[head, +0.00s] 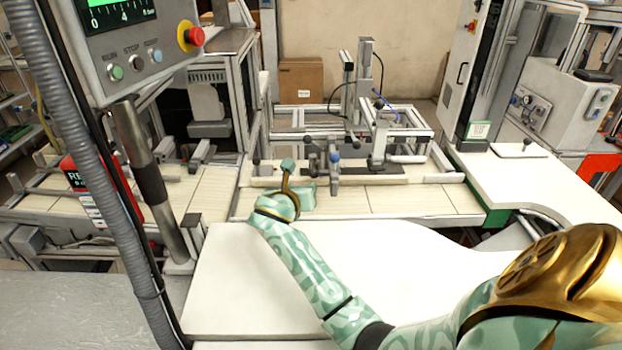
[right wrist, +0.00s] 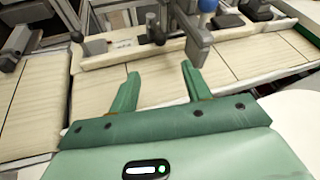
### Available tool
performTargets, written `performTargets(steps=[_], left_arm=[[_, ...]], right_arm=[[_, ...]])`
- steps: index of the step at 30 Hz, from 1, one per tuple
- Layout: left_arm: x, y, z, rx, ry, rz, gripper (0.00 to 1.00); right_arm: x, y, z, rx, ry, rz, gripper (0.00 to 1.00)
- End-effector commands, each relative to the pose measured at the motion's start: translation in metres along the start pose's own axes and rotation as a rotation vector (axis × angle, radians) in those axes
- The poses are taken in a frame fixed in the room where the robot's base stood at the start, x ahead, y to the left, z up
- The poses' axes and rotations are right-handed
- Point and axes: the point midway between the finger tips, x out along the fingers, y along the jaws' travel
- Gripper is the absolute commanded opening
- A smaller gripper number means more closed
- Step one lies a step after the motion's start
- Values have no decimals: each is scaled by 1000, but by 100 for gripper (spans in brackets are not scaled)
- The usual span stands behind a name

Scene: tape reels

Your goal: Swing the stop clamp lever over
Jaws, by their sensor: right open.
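A grey clamp fixture (head: 322,165) stands on the pale conveyor behind my right gripper. A blue ball knob (head: 335,157) tops a grey upright post on it; which part is the stop clamp lever is not clear. In the right wrist view, the blue knob (right wrist: 207,5) is at the top edge, and a dark-knobbed lever (right wrist: 154,30) stands left of it. My right gripper (head: 300,178) is open and empty, just in front of the fixture. In the right wrist view, its two green fingers (right wrist: 160,75) are apart with only slatted conveyor between them. My left gripper is not in view.
A white worktop (head: 230,280) lies in front of the conveyor (head: 400,200), mostly clear. A control panel (head: 135,50) on a grey post stands at left. A metal frame with uprights (head: 365,75) rises behind the fixture. A white cabinet (head: 475,70) stands at right.

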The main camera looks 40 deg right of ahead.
Motion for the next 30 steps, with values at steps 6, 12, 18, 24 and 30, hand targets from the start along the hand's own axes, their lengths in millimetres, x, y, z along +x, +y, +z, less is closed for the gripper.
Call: performTargets(steps=[6, 12, 18, 24, 30], left_arm=[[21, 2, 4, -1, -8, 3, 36], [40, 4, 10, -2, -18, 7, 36], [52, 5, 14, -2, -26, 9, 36], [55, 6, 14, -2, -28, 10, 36], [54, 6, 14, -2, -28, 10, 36]], right_arm=[[56, 0, -3, -2, 0, -3, 48], [105, 1, -4, -2, 1, -3, 48], [136, 0, -3, -1, 1, -2, 48], [145, 0, 0, 0, 1, 0, 48], [145, 0, 1, 1, 1, 0, 48]])
